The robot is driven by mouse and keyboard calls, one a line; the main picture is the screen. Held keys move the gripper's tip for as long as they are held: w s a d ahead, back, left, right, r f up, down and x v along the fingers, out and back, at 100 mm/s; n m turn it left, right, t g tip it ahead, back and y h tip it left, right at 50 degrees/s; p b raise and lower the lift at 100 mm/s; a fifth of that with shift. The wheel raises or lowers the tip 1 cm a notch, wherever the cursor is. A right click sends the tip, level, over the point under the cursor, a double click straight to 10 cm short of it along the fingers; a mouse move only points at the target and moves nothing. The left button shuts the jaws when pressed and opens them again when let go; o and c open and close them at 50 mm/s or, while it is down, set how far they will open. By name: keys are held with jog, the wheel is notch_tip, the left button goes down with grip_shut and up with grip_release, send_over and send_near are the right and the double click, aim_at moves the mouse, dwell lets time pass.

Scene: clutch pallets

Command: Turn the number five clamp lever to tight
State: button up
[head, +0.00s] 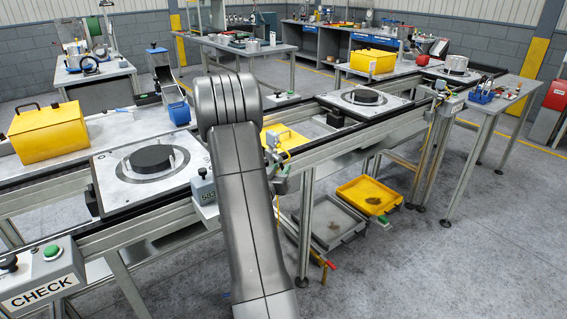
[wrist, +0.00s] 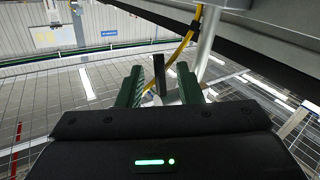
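My gripper (wrist: 158,88) shows in the wrist view with two green fingers apart. A dark upright bar (wrist: 159,75) appears between the fingers, with gaps on both sides; I cannot tell whether it is the number five clamp lever. In the head view my grey arm hides my gripper. A small lever with red and yellow parts (head: 326,268) sticks out low by a leg of the conveyor frame, just right of my arm. I can read no number five on any lever.
In the wrist view a yellow cable (wrist: 180,48), a metal post (wrist: 207,40) and a dark rail (wrist: 235,45) are close to the fingers. In the head view the conveyor carries pallets (head: 115,197); grey (head: 301,225) and yellow (head: 345,190) trays sit beneath.

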aim_at(281, 166)
jog(key=shift+x, duration=1.95)
grip_shut()
jog(key=m+g+p, duration=0.1)
jog(key=p, duration=0.1)
jog(key=a+g+y+p, duration=0.1)
jog(key=p, duration=0.1)
jog(key=shift+s+f+m+g, duration=0.1)
jog(key=shift+s+m+g, duration=0.2)
jog(key=shift+m, duration=0.1)
jog(key=shift+f+y, duration=0.25)
jog(key=shift+y, duration=0.15)
grip_release()
jog(key=shift+s, duration=0.1)
